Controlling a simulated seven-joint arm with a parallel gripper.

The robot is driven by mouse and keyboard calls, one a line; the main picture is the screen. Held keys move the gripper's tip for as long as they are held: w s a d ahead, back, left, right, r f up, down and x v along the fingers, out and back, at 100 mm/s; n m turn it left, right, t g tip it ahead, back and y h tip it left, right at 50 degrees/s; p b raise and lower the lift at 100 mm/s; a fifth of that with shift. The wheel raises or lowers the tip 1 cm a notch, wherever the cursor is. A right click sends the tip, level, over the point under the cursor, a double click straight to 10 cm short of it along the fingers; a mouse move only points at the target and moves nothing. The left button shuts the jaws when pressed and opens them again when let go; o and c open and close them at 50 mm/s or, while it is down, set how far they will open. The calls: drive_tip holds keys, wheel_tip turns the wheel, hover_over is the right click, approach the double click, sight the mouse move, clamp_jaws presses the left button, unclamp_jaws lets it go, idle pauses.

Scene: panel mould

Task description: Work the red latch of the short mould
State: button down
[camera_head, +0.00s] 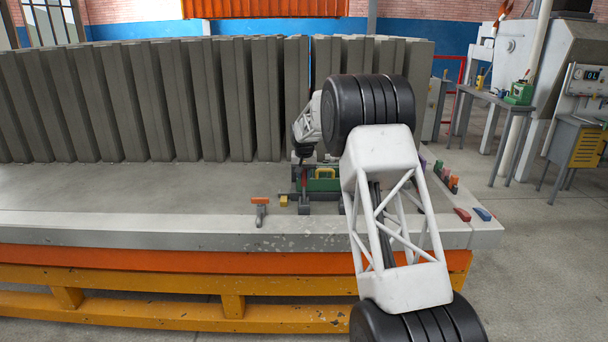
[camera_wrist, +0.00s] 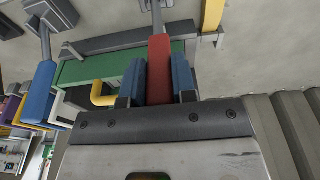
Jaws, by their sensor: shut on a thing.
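The red latch (camera_wrist: 159,62) has a red handle on a grey metal stem. In the wrist view my gripper (camera_wrist: 160,88) is shut on this handle, with a blue finger pad on each side of it. In the head view my gripper (camera_head: 304,152) points down at the latch, whose red part (camera_head: 304,180) shows only as a thin piece. A green box-shaped part (camera_wrist: 105,75) with a yellow handle (camera_wrist: 101,95) lies beside the latch, and it also shows in the head view (camera_head: 320,185). My arm hides part of this area. I cannot tell which part is the short mould.
An orange-handled latch (camera_head: 260,202) stands at the table's front. Tall grey slabs (camera_head: 200,100) line the back. The table's left (camera_head: 110,190) is clear.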

drive_tip(key=shift+s+f+t, duration=0.15)
drive_tip(key=shift+s+t, duration=1.3)
drive_tip(key=shift+s+f+t, duration=0.15)
drive_tip(key=shift+s+t, duration=1.3)
drive_tip(key=shift+s, duration=0.1)
drive_tip(key=c, duration=0.9)
unclamp_jaws()
drive_tip(key=shift+v, duration=3.9)
drive_tip(key=shift+s+f, duration=0.1)
drive_tip(key=shift+s, duration=0.05)
